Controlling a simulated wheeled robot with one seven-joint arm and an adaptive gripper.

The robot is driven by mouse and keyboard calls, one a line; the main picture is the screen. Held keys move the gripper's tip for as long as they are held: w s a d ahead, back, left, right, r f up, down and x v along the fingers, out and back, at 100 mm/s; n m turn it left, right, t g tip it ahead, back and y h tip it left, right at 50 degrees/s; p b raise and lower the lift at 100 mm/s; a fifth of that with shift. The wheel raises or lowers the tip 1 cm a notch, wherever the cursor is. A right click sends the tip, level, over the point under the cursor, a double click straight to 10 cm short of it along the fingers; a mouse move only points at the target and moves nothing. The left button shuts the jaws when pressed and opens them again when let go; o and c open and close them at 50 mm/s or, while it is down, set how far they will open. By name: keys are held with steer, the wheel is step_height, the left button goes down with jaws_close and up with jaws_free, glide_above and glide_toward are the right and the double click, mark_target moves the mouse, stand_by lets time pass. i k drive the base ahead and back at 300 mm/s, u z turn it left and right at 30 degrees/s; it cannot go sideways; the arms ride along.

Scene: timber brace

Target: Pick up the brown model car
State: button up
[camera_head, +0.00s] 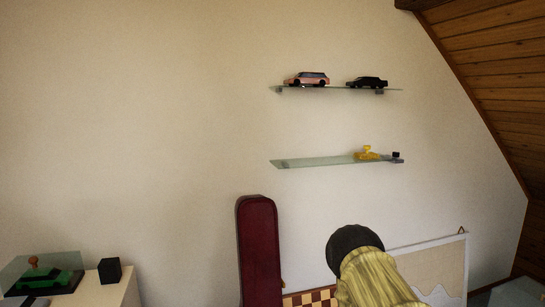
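A pinkish-brown model car (307,79) with dark windows stands on the left part of the upper glass shelf (337,88) on the wall. It is the only car of a brownish colour that I can see. A black model car (367,83) stands to its right on the same shelf, with a gap between them. My gripper is not in view.
The lower glass shelf (320,161) holds a yellow object (368,153) and a small black one. Below are a dark red case (259,250), a yellow ribbed thing with a dark round top (372,275), and a black cube (109,271). A wooden sloped ceiling (490,50) closes the right.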

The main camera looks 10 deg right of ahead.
mark_target(316, 79)
steer(key=i, duration=0.75)
steer(key=z, duration=2.3)
steer(key=i, duration=0.85)
steer(key=u, duration=2.45)
